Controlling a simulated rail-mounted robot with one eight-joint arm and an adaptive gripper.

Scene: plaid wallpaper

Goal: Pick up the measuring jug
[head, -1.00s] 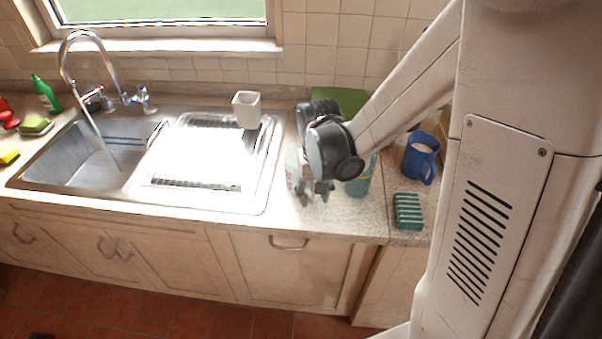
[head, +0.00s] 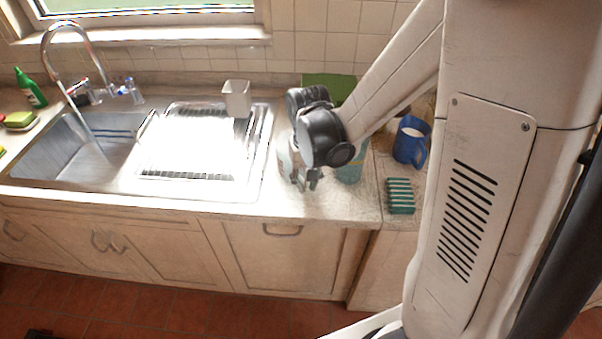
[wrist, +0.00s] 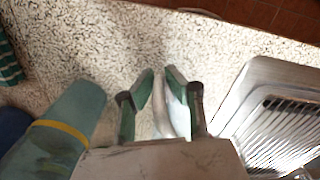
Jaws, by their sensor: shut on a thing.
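The measuring jug (head: 284,157) looks like a pale, clear vessel on the counter just right of the sink. Most of it is hidden behind my gripper (head: 307,180) in the head view. In the wrist view, my gripper (wrist: 160,84) has its two green-padded fingers close together, with a thin pale curved part of the jug (wrist: 173,106) between them. It looks like the handle, but I cannot tell for sure. I cannot see any gap between the jug and the counter.
A teal container (head: 350,172) stands close to the right of my gripper. A green board (head: 328,87) leans behind.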

